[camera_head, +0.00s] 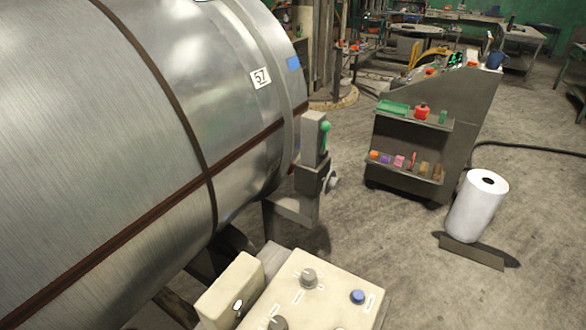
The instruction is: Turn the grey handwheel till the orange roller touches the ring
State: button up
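A large brushed-steel cylinder (120,120) fills the left side, with a raised ring (262,50) around it near its right end. Beside that end stands a grey block (314,140) on a bracket (292,205). A small grey round part (333,183) sticks out of the bracket's right side; it may be the handwheel, but it is too small to be sure. A green ball-ended lever (325,132) is on the block's right side. I cannot make out an orange roller, nor its contact with the ring. My gripper is not in view.
A beige control box (320,290) with grey knobs and a blue button (357,297) stands in the foreground. A dark cart (432,130) with shelves of small items stands right. A white roll (477,205) stands on the floor. Floor between bracket and cart is clear.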

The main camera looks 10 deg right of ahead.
aim_at(331, 181)
jog(key=i+l, duration=0.1)
jog(key=l, duration=0.25)
jog(key=i+l+z, duration=0.1)
jog(key=l, duration=0.3)
jog(key=i+l+z, duration=0.1)
jog(key=l, duration=0.25)
jog(key=i+l, duration=0.25)
jog(key=l+z, duration=0.05)
jog(key=l, duration=0.05)
